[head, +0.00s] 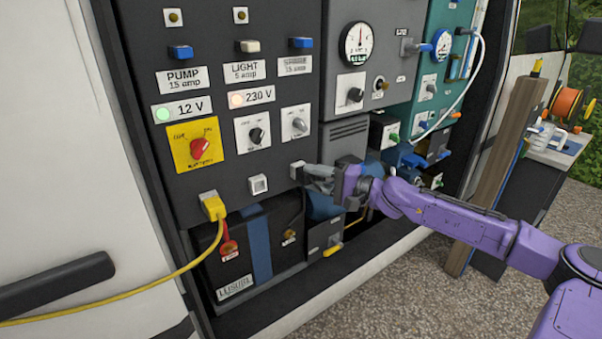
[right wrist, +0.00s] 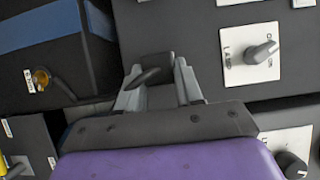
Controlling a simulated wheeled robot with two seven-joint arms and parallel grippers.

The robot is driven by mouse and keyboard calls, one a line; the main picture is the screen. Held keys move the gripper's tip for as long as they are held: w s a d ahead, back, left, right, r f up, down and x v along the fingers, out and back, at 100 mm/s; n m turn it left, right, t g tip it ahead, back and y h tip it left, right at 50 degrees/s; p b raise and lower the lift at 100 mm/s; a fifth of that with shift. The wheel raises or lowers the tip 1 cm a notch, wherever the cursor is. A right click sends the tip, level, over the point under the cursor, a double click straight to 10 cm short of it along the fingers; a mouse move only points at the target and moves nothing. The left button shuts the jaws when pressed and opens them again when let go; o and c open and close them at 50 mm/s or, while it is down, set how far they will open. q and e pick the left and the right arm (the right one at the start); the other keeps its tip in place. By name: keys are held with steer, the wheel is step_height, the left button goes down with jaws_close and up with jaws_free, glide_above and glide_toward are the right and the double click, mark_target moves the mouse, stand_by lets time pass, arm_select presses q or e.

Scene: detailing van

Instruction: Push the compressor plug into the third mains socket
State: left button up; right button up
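The dark grey panel has a row of sockets along its lower edge in the head view. The first holds a yellow plug (head: 213,206). The second socket (head: 258,184) is empty. The third mains socket (head: 296,170) is partly hidden by my right gripper (head: 318,176), which reaches it from the right. In the right wrist view, the gripper (right wrist: 158,82) has its fingers on either side of a dark plug (right wrist: 155,68), which I take for the compressor plug. The plug is at the panel face; how deep it sits cannot be told. My left gripper is not in view.
A yellow cable (head: 120,298) runs left from the yellow plug. A black box with a blue strap (head: 257,245) stands below the panel. Knobs and switches, including a red knob (head: 199,148), project above the sockets. A wooden post (head: 490,170) stands at the right.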

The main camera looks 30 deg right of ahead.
steer(key=o, duration=1.1)
steer(key=s+d+m+t+h+p, duration=0.2)
steer(key=s+d+m+h+p, duration=0.3)
steer(key=d, duration=0.4)
steer(key=w+a+f+m+g+h+p, duration=0.1)
steer(key=a+f+m+g, duration=0.15)
steer(key=a+f, duration=0.6)
steer(key=s+a+f+n+g+h, duration=0.1)
steer(key=s+a+f+g, duration=0.3)
steer(key=f, duration=0.3)
steer(key=s+a+f+n+g+h, duration=0.1)
steer(key=s+a+f+g, duration=0.1)
steer(key=s+a+f, duration=0.4)
steer(key=s+d+f+n+g+h, duration=0.1)
steer(key=s+f+n, duration=0.2)
steer(key=s, duration=0.4)
steer(key=s+d+f+n+g+h, duration=0.2)
steer(key=s+f, duration=0.3)
steer(key=s, duration=0.3)
steer(key=s+d+f+n+g+h, duration=0.1)
steer(key=s+f+n+g+h, duration=0.1)
steer(key=s+f+n, duration=0.3)
steer(key=shift+s+d, duration=0.15)
steer(key=shift+s, duration=1.05)
